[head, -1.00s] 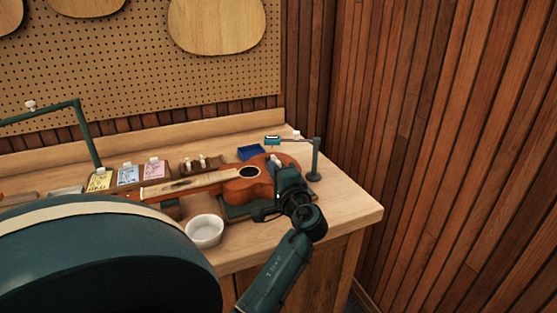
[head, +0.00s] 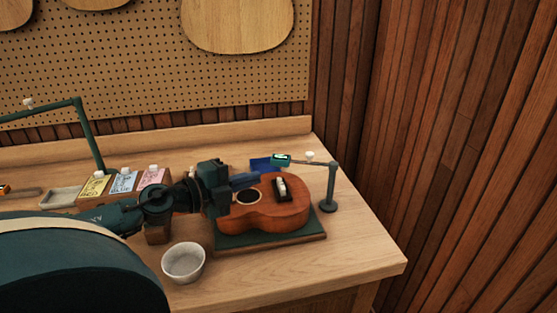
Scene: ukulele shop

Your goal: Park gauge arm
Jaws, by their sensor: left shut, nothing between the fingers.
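The gauge arm (head: 300,161) reaches left from a dark post (head: 331,188) at the right end of the bench. A small green display (head: 281,159) is at its left end and a white knob (head: 309,156) shows along it. The display is above and behind the ukulele body (head: 275,213), which lies on a green pad (head: 268,238). My left gripper (head: 252,180) is shut and empty over the upper left of the body, left of the display and apart from it. My left arm hides the ukulele's neck. My right gripper is out of view.
A white bowl (head: 183,262) stands at the bench front. Colored labelled boxes (head: 123,183) stand behind my left arm. A blue tray (head: 264,164) is behind the ukulele. A green frame (head: 90,135) rises at left. The bench's right front corner is clear.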

